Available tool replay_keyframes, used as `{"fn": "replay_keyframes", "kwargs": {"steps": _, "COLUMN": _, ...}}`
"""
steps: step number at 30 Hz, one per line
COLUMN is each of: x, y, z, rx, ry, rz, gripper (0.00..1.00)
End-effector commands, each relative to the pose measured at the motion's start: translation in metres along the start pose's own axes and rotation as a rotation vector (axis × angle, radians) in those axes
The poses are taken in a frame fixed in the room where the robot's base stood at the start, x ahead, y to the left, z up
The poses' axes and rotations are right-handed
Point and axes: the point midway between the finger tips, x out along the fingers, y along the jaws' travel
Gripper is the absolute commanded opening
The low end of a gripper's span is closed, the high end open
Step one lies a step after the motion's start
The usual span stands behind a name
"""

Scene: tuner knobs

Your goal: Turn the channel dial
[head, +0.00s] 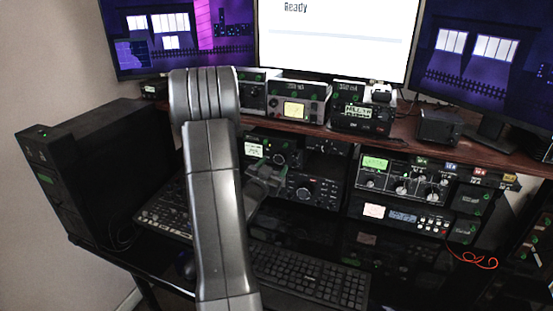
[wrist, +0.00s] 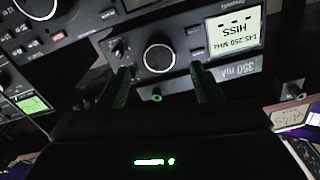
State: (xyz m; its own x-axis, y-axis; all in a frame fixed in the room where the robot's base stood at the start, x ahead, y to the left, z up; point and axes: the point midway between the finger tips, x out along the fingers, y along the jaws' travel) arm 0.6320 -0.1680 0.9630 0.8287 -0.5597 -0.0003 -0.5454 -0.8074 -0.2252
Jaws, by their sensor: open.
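The likely channel dial (wrist: 158,57), a round black knob with a light rim, is on the front of a small radio seen upside down in the wrist view. That radio's white display (wrist: 234,34) reads 145.250 MHz and HISS; it also shows in the head view (head: 254,149). My gripper (wrist: 161,69) is open, with one finger at each side of the dial in the picture. I cannot tell whether either finger touches it. In the head view my gripper (head: 266,180) is small and dark, in front of the radios below the shelf, partly hidden by my arm.
A larger radio (head: 312,187) with a big knob stands close by on the right. More radios (head: 404,180) are stacked farther right. A wooden shelf (head: 440,135) with devices and monitors runs above. A keyboard (head: 310,275) lies below; a black computer case (head: 95,170) stands left.

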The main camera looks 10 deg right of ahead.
Motion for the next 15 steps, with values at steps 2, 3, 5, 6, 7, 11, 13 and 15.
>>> {"fn": "replay_keyframes", "kwargs": {"steps": 2, "x": 0.014, "y": 0.001, "z": -0.001, "rx": 0.0, "ry": 0.0, "rz": 0.003, "gripper": 0.59}}
{"fn": "replay_keyframes", "kwargs": {"steps": 3, "x": 0.02, "y": 0.0, "z": -0.002, "rx": 0.0, "ry": 0.001, "rz": 0.002, "gripper": 0.59}}
{"fn": "replay_keyframes", "kwargs": {"steps": 5, "x": 0.027, "y": 0.0, "z": -0.001, "rx": 0.0, "ry": 0.0, "rz": 0.001, "gripper": 0.59}}
{"fn": "replay_keyframes", "kwargs": {"steps": 6, "x": 0.031, "y": 0.0, "z": -0.001, "rx": 0.0, "ry": 0.0, "rz": 0.001, "gripper": 0.59}}
{"fn": "replay_keyframes", "kwargs": {"steps": 7, "x": 0.033, "y": 0.0, "z": 0.0, "rx": -0.001, "ry": 0.0, "rz": 0.0, "gripper": 0.59}}
{"fn": "replay_keyframes", "kwargs": {"steps": 11, "x": 0.038, "y": 0.0, "z": 0.0, "rx": 0.0, "ry": 0.001, "rz": 0.0, "gripper": 0.59}}
{"fn": "replay_keyframes", "kwargs": {"steps": 13, "x": 0.039, "y": 0.0, "z": 0.0, "rx": 0.0, "ry": 0.0, "rz": 0.0, "gripper": 0.59}}
{"fn": "replay_keyframes", "kwargs": {"steps": 15, "x": 0.039, "y": 0.0, "z": 0.0, "rx": 0.0, "ry": 0.0, "rz": 0.0, "gripper": 0.59}}
